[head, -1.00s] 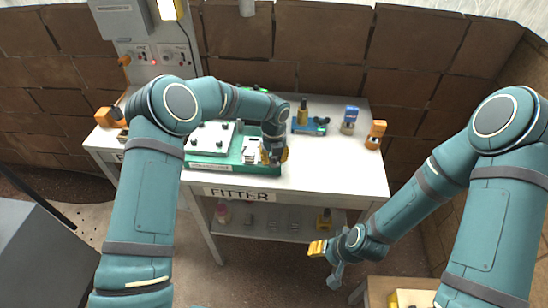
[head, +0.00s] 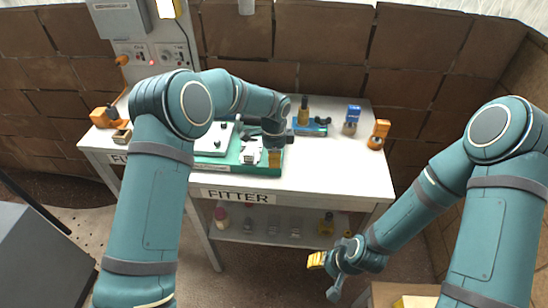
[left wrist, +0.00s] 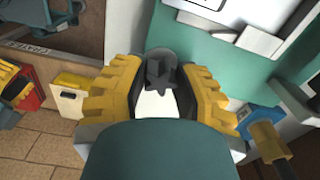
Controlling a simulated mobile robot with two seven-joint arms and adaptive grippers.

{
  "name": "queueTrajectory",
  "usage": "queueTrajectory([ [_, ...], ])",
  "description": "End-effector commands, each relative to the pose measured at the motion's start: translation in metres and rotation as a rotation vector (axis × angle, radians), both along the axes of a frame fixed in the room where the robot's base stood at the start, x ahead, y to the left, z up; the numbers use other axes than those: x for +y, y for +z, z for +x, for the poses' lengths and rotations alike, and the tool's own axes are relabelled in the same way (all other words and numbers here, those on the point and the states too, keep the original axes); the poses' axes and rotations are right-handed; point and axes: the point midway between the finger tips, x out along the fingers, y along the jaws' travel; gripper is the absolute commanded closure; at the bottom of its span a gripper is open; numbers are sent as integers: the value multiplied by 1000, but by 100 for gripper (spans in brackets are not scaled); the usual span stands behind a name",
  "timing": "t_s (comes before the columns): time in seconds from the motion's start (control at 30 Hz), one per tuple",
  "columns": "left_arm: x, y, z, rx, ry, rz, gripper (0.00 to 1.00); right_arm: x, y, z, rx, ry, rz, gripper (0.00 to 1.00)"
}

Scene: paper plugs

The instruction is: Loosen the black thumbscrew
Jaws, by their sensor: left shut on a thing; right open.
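The black thumbscrew (left wrist: 160,72) is a dark star-shaped knob on a round base at the green fixture (left wrist: 215,50). In the left wrist view it sits between the yellow ribbed fingers of my left gripper (left wrist: 160,88), which is shut on it. In the head view my left gripper (head: 275,156) is at the right front of the green fixture (head: 234,170) on the white bench, and the arm hides the thumbscrew. My right gripper (head: 325,275) is open and empty, low in front of the bench at the right.
The white bench (head: 330,175) holds a blue tool (head: 312,128), a blue-capped bottle (head: 351,119) and an orange item (head: 378,133) to the right of the fixture. Another orange item (head: 103,116) is at the left end. A lower shelf (head: 270,234) holds several small things.

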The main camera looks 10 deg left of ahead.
Motion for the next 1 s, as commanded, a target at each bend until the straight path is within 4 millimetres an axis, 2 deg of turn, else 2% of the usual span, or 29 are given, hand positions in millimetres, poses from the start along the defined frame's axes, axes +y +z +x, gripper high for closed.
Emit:
queueTrajectory([
  [0.2,-1,-1,0,0,311,1,100,0,-7,-2,5,4,1,53],
  [0.33,-1,-1,0,1,453,0,100,1,-9,-3,7,5,2,53],
  [0.47,0,-1,0,1,507,1,100,1,-9,-3,6,6,2,53],
  [0.8,0,-1,-1,2,505,0,100,1,-9,-3,7,5,2,53],
  [0.83,0,-1,-1,2,505,0,57,1,-9,-3,7,5,2,53],
  [0.87,0,-1,-1,2,505,0,47,1,-9,-3,7,5,2,53],
  [0.9,0,-1,-1,2,504,0,40,1,-9,-3,7,5,2,53],
  [1.0,0,-1,0,1,504,1,40,1,-9,-3,7,5,2,53],
])
